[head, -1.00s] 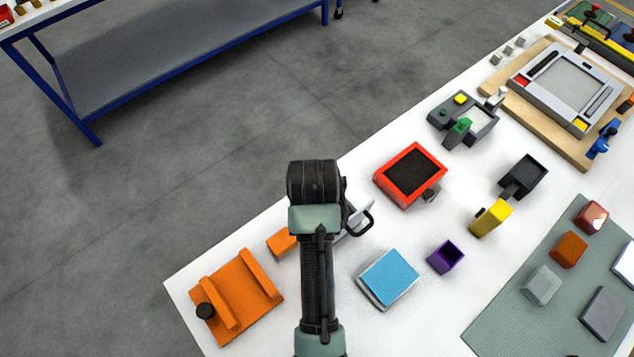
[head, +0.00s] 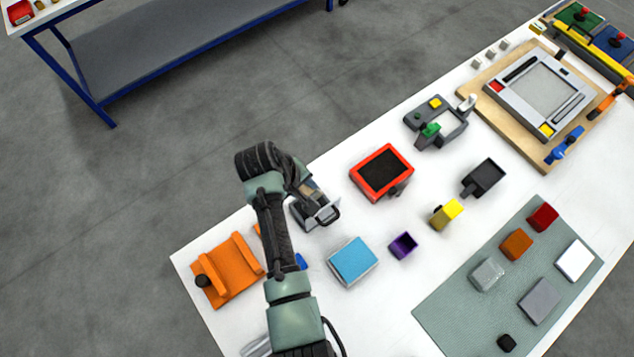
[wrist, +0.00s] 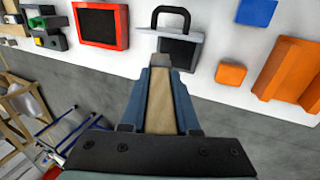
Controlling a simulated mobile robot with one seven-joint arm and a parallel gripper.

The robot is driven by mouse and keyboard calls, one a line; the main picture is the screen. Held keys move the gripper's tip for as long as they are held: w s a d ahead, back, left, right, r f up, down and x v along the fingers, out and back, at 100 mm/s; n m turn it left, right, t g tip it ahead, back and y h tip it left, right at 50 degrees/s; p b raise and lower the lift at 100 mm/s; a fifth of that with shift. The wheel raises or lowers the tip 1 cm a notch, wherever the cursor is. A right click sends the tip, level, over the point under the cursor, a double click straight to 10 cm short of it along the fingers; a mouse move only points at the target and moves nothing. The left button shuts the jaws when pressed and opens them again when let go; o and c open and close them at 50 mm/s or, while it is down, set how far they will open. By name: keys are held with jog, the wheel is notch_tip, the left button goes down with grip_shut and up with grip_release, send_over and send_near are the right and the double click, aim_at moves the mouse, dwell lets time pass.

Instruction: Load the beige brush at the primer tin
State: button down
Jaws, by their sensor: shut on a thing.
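My gripper (wrist: 161,82) is shut on the beige brush (wrist: 161,105), which lies between its two blue fingers with a grey tip pointing forward. A grey box with a dark inside and a black loop handle (wrist: 178,48), seemingly the primer tin, stands just beyond the brush tip in the wrist view. It also shows in the head view (head: 322,215), partly hidden by my arm. In the head view the brush (head: 311,189) is over or beside this box. I cannot tell whether the tip touches it.
An orange cradle (head: 228,272) and a blue-topped block (head: 353,260) stand near the box. A red-rimmed black tray (head: 382,171), a purple cup (head: 403,245) and a yellow block (head: 446,213) lie to the right. A grey-green mat (head: 450,318) holds several blocks.

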jog(key=shift+a+f, duration=0.15)
jog(key=shift+f, duration=0.2)
jog(key=f+b, duration=0.2)
jog(key=b, duration=0.1)
jog(key=a+f+b, duration=0.1)
jog(key=f+b, duration=0.1)
jog(key=f, duration=0.1)
jog(key=shift+w+a+f+b, duration=0.15)
jog(key=shift+b, duration=0.25)
jog(key=shift+f, duration=0.6)
dwell(1.5)
jog(key=shift+r, duration=0.15)
